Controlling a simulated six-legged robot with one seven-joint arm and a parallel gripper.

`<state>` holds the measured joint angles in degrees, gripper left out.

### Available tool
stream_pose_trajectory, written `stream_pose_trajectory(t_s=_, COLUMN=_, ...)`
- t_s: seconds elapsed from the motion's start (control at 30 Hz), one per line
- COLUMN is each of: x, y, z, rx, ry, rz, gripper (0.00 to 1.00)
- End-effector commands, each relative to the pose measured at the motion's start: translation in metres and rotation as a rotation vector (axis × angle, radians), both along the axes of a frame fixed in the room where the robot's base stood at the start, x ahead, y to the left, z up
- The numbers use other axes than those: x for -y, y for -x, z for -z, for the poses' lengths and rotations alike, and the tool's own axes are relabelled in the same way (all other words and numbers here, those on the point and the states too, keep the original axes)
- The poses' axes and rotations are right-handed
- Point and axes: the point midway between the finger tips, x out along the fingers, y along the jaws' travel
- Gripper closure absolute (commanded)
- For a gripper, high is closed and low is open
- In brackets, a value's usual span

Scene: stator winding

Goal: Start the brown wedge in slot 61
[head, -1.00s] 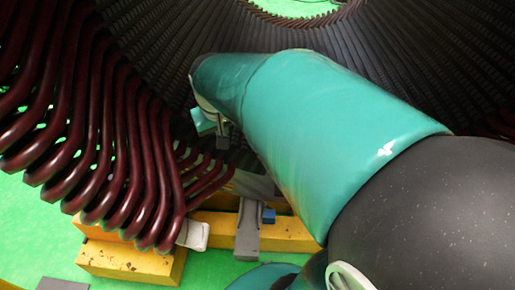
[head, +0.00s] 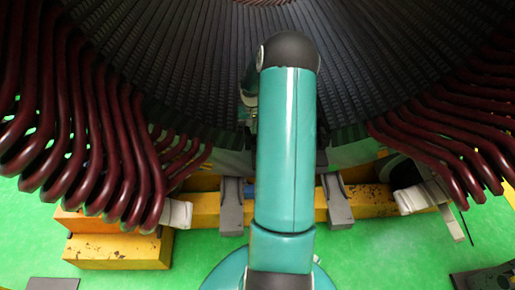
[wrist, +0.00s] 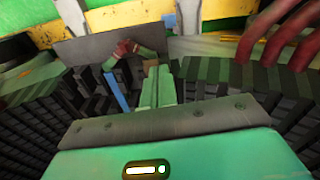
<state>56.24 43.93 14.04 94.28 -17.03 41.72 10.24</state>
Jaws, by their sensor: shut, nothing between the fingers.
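The stator bore (head: 185,65), a curved wall of dark slots and teeth, fills the back of the head view. I cannot tell which slot is 61. In the wrist view my gripper (wrist: 153,78) shows as pale green fingers, shut and empty, close over the dark slot teeth (wrist: 215,92). A narrow blue strip (wrist: 116,92) stands among the teeth left of the fingers. I cannot make out the brown wedge for certain. My arm hides the gripper in the head view.
Dark red coil ends (head: 95,130) hang at the left, and more coil ends (head: 455,130) at the right. A yellow beam (head: 365,202) with grey brackets (head: 232,205) runs below the bore. In the wrist view a grey plate (wrist: 130,45) stands beyond the fingers.

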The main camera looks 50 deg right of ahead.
Motion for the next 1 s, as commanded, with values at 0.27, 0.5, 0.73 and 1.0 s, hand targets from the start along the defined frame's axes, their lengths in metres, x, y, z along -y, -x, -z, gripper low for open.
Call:
stream_pose_trajectory(t_s=0.27, x=0.036, y=0.026, z=0.059, rx=-0.004, ry=-0.047, rz=0.089, gripper=1.0)
stream_pose_trajectory(t_s=0.5, x=0.037, y=0.026, z=0.085, rx=-0.005, ry=-0.048, rz=0.09, gripper=1.0)
stream_pose_trajectory(t_s=0.73, x=0.036, y=0.026, z=0.13, rx=-0.006, ry=-0.049, rz=0.088, gripper=1.0)
stream_pose_trajectory(t_s=1.0, x=0.049, y=0.013, z=0.159, rx=-0.001, ry=-0.044, rz=0.087, gripper=1.0)
